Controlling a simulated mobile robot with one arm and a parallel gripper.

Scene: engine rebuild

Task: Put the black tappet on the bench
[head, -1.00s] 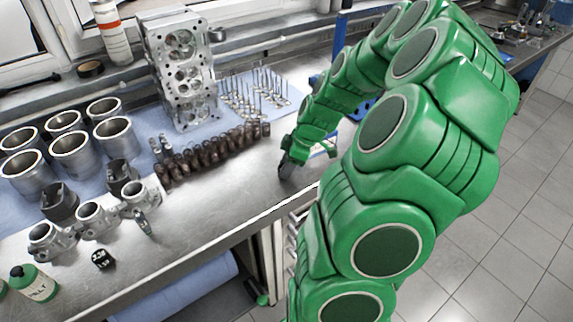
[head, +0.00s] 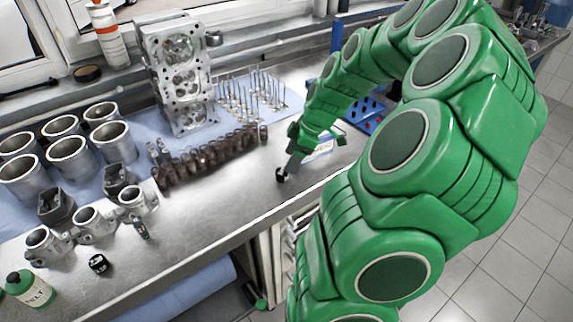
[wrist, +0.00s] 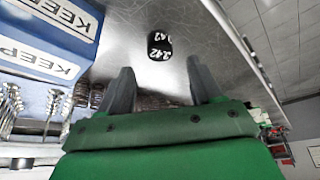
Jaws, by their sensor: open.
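A small black tappet (head: 281,174) with white number markings rests on the metal bench (head: 215,228). In the wrist view the tappet (wrist: 159,46) is just beyond my fingertips, between their lines, and apart from both. My gripper (head: 292,164) is beside it at the end of my green arm, close to the bench top. In the wrist view my gripper (wrist: 160,72) is open, with nothing between its two fingers. A second black marked piece (head: 98,264) stands near the bench's front edge, at the left.
Rusty springs (head: 210,163), a cylinder head (head: 178,75), valves (head: 240,95) and cylinder liners (head: 70,155) fill the back and left. Pistons with rods (head: 88,222) stand at left. A blue KEEP box (wrist: 50,30) is left in the wrist view. Bench space around the tappet is clear.

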